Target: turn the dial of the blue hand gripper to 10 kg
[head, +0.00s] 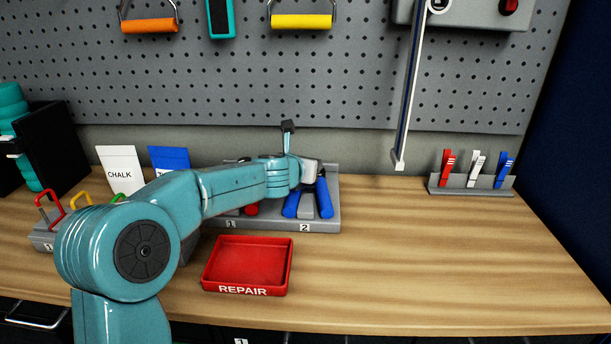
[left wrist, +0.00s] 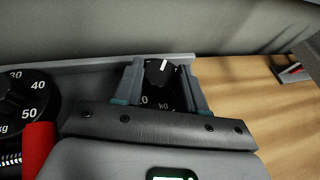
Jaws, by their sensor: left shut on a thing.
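The blue hand gripper (head: 324,198) sits in slot 2 of the grey holder (head: 333,222). My left gripper (head: 309,167) is over its upper end. In the left wrist view, the two fingers of my left gripper (left wrist: 161,88) are shut on the black dial (left wrist: 158,73), one on each side. The dial's white mark points up the picture, slightly right. Part of a scale with a "0" and "KG" shows below it; the other numbers are hidden. My right gripper is in neither view.
A red hand gripper (head: 251,209) sits beside it in slot 1, partly behind my arm; its dial (left wrist: 14,101) reads 30 to 50 kg. A red REPAIR tray (head: 286,281) lies in front. Clips (head: 447,165) stand at right. The right side of the bench is clear.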

